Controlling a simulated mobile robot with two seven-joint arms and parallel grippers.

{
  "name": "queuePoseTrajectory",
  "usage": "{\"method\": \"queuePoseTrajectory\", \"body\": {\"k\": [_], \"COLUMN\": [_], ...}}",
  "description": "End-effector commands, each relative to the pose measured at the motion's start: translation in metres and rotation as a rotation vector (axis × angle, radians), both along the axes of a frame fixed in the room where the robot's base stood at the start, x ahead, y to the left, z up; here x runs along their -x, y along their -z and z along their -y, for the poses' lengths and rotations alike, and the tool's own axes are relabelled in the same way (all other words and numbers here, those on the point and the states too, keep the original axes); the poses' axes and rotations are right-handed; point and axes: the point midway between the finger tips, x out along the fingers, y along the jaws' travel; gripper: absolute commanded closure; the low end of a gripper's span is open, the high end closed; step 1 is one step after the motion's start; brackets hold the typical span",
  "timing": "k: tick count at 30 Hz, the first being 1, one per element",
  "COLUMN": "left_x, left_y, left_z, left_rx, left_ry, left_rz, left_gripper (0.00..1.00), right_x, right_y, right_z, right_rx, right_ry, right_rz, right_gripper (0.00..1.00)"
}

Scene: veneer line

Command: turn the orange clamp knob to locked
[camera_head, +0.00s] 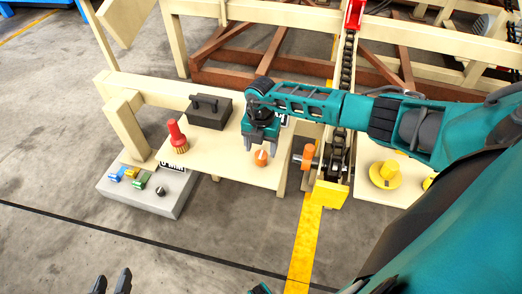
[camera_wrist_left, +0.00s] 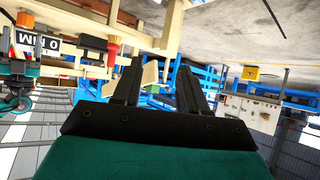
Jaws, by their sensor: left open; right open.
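The orange clamp knob (camera_head: 260,160) stands on the pale board (camera_head: 225,160), with a white pointer mark on its top. My right gripper (camera_head: 261,146) points down right at the knob, its open fingers just behind and above it in the head view. I cannot tell whether they touch it. My left gripper (camera_head: 110,283) is open and empty at the bottom left, far from the knob.
A red-handled brush (camera_head: 175,135) and a dark lidded box (camera_head: 209,112) are on the board's left side. A grey control box (camera_head: 165,200) stands below. An orange part (camera_head: 310,152) on a shaft and a chain (camera_head: 345,90) lie right of the knob. A yellow knob (camera_head: 386,173) is farther right.

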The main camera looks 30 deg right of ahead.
Motion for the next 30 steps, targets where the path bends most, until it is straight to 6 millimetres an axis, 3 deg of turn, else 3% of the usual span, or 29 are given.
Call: {"method": "queuePoseTrajectory", "body": {"k": [1,3,12,30], "left_x": [0.0,0.0,0.006,0.005], "left_y": [-0.007,-0.007,-0.004,-0.004], "left_z": [-0.001,-0.002,-0.008,-0.01], "left_rx": [-0.001,-0.002,-0.007,-0.015], "left_ry": [-0.003,-0.006,-0.025,-0.023], "left_rz": [0.003,0.005,-0.008,-0.006], "left_gripper": [0.57,0.57,0.57,0.57], "right_x": [-0.001,-0.001,0.0,0.0], "right_y": [-0.017,-0.033,-0.08,-0.088], "right_z": [0.001,0.001,0.0,0.0], "right_rx": [0.002,0.002,0.0,0.001], "right_ry": [-0.002,-0.001,0.0,0.001], "right_rz": [0.004,0.004,0.001,0.001], "right_gripper": [0.33,0.33,0.33,0.33]}}
